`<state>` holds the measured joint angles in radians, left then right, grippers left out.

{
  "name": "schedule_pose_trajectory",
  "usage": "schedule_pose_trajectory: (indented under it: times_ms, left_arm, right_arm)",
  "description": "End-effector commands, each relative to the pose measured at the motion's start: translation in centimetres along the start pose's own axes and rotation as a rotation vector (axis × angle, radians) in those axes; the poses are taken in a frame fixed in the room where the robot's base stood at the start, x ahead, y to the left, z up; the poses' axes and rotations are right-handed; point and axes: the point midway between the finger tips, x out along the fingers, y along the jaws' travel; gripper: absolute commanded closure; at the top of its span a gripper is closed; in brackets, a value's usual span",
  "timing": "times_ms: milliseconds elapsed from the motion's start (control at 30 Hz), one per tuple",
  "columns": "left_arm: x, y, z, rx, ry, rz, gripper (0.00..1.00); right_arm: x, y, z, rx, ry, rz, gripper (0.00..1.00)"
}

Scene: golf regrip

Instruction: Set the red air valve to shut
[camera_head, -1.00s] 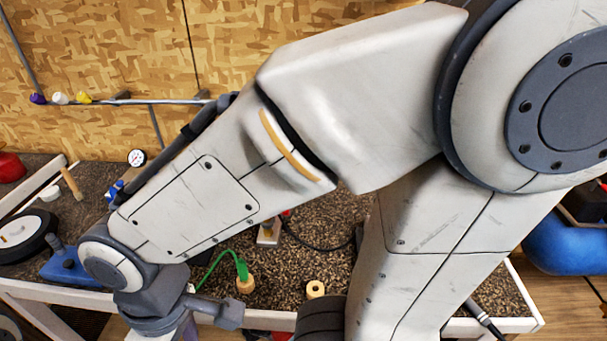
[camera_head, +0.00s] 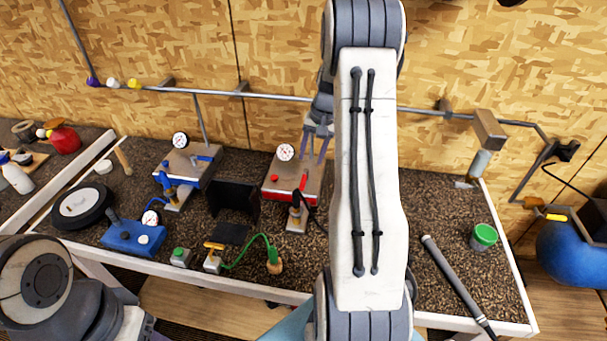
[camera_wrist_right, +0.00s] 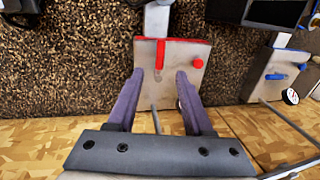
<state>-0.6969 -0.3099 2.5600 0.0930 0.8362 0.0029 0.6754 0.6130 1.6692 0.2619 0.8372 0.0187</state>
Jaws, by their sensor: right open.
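The red air valve shows as a red lever (camera_head: 303,182) on a red-edged metal box (camera_head: 268,192) with a white dial gauge (camera_head: 285,152). In the right wrist view the lever (camera_wrist_right: 160,53) lies lengthwise along the box top, beside a round red knob (camera_wrist_right: 197,62). My right gripper (camera_head: 315,158) is open over the back of the box. In the wrist view its purple fingers (camera_wrist_right: 160,74) stand apart on either side of the lever's near end, with nothing between them that I can see held.
A similar blue-edged box (camera_head: 172,172) with a blue lever stands to the left. A black bracket (camera_head: 234,197), a blue tool (camera_head: 132,237), a green-lidded jar (camera_head: 484,237) and a golf club grip (camera_head: 458,283) share the bench. A rail runs along the back wall.

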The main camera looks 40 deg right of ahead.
Motion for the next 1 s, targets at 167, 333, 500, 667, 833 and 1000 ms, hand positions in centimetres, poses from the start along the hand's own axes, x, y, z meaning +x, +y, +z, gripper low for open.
schedule_pose_trajectory:
  times_ms: [167, 333, 500, 667, 833, 1000]
  left_arm:
    - [-1.1, 0.1, -0.1, 0.002, 0.000, 0.000, 0.49]
    - [-2.1, 0.1, -0.1, 0.004, 0.000, 0.000, 0.49]
    - [-2.8, 0.2, -0.1, 0.005, 0.000, 0.000, 0.49]
    - [-3.0, 0.2, -0.2, 0.006, 0.000, 0.000, 0.49]
    - [-3.0, 0.2, -0.2, 0.006, 0.000, 0.000, 0.49]
    - [-3.0, 0.2, -0.2, 0.006, 0.000, 0.000, 0.49]
  right_arm:
    - [2.7, -0.1, 0.3, -0.001, -0.009, 0.002, 0.49]
    - [6.0, -0.2, 0.3, -0.003, -0.009, 0.002, 0.49]
    - [8.4, -0.2, 0.2, -0.003, -0.006, 0.002, 0.49]
    - [9.6, -0.2, 0.2, -0.004, -0.003, 0.001, 0.49]
    - [9.9, -0.1, 0.2, -0.004, -0.002, 0.001, 0.49]
    - [9.9, -0.1, 0.2, -0.004, -0.002, 0.001, 0.68]
